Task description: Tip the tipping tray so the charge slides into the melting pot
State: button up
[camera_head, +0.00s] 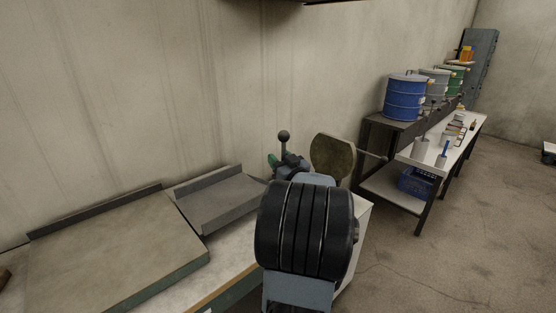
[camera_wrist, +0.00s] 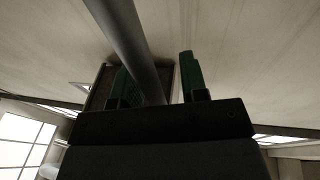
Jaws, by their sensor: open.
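A grey tray (camera_head: 222,198) with raised side edges lies on the bench at centre left; it looks like the tipping tray, and I see no charge in it. My gripper (camera_head: 279,162) is just right of it, partly hidden behind my arm. In the wrist view its green fingers (camera_wrist: 158,80) are apart, with a grey rod (camera_wrist: 126,38) passing between them. A dark ball knob (camera_head: 284,135) on a short stem rises at the gripper in the head view. A brownish round disc (camera_head: 332,157) stands right of it; I cannot tell whether it belongs to the melting pot.
A wide flat board (camera_head: 110,250) covers the bench at left. At right, a blue drum (camera_head: 405,97) and other drums stand on a dark shelf, beside a white table (camera_head: 425,158) with small items. A blue crate (camera_head: 415,183) sits below.

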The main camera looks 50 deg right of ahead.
jog(key=v, duration=1.3)
jog(key=shift+s+a+b, duration=0.25)
jog(key=shift+s+b, duration=0.05)
jog(key=shift+s, duration=0.05)
jog(key=shift+f, duration=0.1)
